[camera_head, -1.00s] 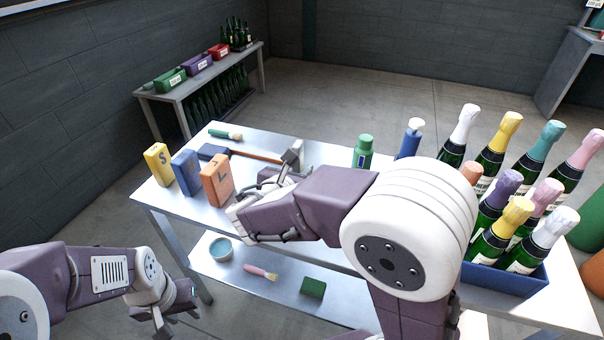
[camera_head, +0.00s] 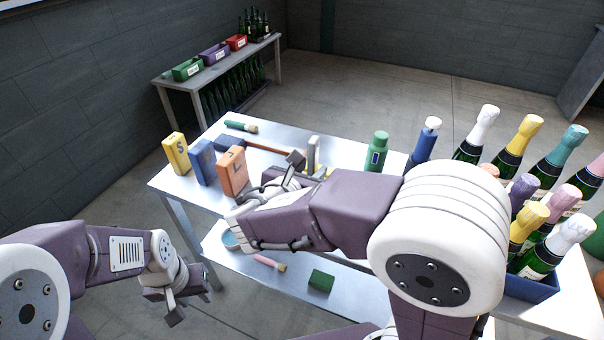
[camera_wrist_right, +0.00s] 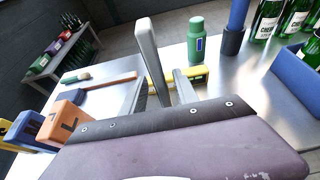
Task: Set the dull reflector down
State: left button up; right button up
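A tall, flat, dull grey piece with a rounded top, which I take to be the dull reflector (camera_head: 313,150), stands upright at the table's middle. In the right wrist view the reflector (camera_wrist_right: 150,55) rises between the fingers of my right gripper (camera_wrist_right: 160,95), with a gap to the right finger. Its foot is partly hidden. My right gripper (camera_head: 304,163) looks open around it in the head view. A yellow block (camera_wrist_right: 185,76) lies just behind it. My left gripper (camera_head: 178,300) hangs empty off the table's front left; its fingers look apart.
Yellow, blue and orange lettered blocks (camera_head: 233,173) stand to the left. A brush (camera_head: 240,126) and an orange-handled tool (camera_head: 270,149) lie behind.

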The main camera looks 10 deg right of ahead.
jog(key=p+v, duration=0.1)
jog(key=v, duration=0.6)
jog(key=shift+s+a+r, duration=0.15)
jog(key=shift+s+a, duration=0.05)
jog(key=shift+s, duration=0.1)
